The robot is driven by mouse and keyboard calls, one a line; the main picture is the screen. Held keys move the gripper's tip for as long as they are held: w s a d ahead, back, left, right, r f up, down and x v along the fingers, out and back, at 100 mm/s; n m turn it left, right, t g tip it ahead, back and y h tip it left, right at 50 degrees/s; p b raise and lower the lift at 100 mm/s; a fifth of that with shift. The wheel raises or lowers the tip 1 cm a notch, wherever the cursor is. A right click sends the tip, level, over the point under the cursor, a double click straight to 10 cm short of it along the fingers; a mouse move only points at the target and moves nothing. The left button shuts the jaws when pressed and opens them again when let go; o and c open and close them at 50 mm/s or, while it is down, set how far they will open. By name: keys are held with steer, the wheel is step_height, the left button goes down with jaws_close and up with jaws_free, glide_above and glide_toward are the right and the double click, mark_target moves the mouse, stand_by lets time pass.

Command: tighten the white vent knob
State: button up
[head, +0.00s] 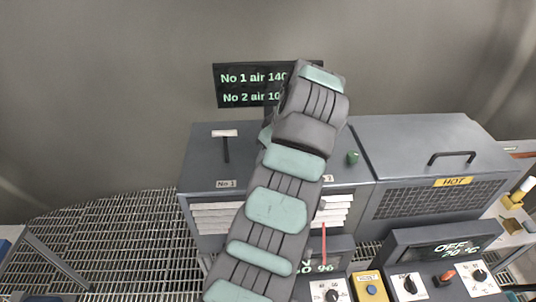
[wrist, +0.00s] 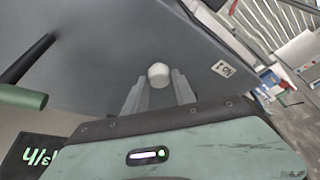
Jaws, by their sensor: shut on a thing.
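The white vent knob (wrist: 158,72) shows in the wrist view as a small round white cap on the grey cabinet top. My gripper (wrist: 157,80) has its two grey fingers on either side of the knob and is shut on it. The lower part of the knob is hidden between the fingers. How far the knob is turned cannot be told.
A T-shaped handle (head: 225,133) stands on the cabinet top left of my arm. A green-ended handle (wrist: 20,97) is left in the wrist view. The air display (head: 240,88) is behind. A box labelled HOT (head: 453,182) stands right; switch panels are in front.

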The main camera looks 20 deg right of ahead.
jaws_close()
